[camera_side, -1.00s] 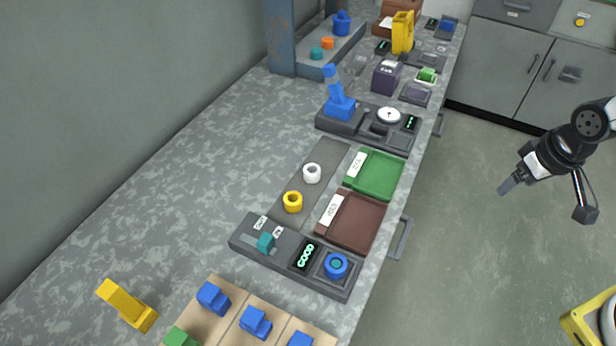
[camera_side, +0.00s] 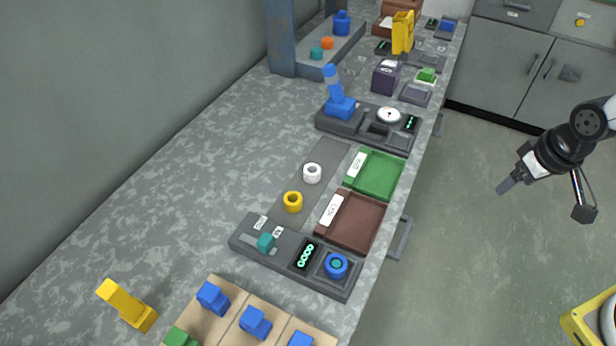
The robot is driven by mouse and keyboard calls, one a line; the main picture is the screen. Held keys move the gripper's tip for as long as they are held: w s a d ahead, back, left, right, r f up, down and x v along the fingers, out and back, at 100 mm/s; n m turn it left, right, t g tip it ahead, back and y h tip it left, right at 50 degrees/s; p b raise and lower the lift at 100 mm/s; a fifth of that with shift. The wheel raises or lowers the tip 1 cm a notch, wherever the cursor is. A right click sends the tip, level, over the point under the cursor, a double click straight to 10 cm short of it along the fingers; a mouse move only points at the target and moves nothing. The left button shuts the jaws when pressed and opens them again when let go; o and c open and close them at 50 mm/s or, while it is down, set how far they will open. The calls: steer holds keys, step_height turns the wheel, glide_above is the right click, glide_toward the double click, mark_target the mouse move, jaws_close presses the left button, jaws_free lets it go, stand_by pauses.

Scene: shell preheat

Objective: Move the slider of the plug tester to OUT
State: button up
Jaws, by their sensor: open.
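The plug tester (camera_side: 290,278) is a dark grey box at the front of the bench. Its teal slider (camera_side: 265,242) sits in a slot on the left part, beside two small white labels too small to read surely. A display (camera_side: 306,255) with green characters, apparently GOOD, is in the middle. A blue ring-shaped plug (camera_side: 336,265) sits in the socket at the right end. My gripper (camera_side: 505,187) hangs over the floor to the right of the bench, well apart from the tester. It is open and empty; its fingers overlap from this side.
A brown tray (camera_side: 368,222) and a green tray (camera_side: 388,175) lie behind the tester, beside a yellow ring (camera_side: 293,202) and a white ring (camera_side: 312,173). A gauge box with a blue lever (camera_side: 338,100) stands farther back. A yellow block (camera_side: 128,306) and a wooden board with blue blocks are in front.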

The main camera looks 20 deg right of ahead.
steer(key=w+a+f+n, duration=0.1)
steer(key=w+a+n, duration=0.2)
steer(key=w+a, duration=0.65)
steer(key=n+y, duration=0.3)
steer(key=n, duration=0.3)
glide_above(266, 240)
steer(key=s+d, duration=0.2)
step_height(266, 240, down, 8)
steer(key=shift+a+f+t, duration=0.1)
steer(key=shift+t, duration=0.2)
steer(key=shift+f, duration=0.1)
steer(key=shift+x, duration=3.75)
steer(key=shift+w, duration=0.1)
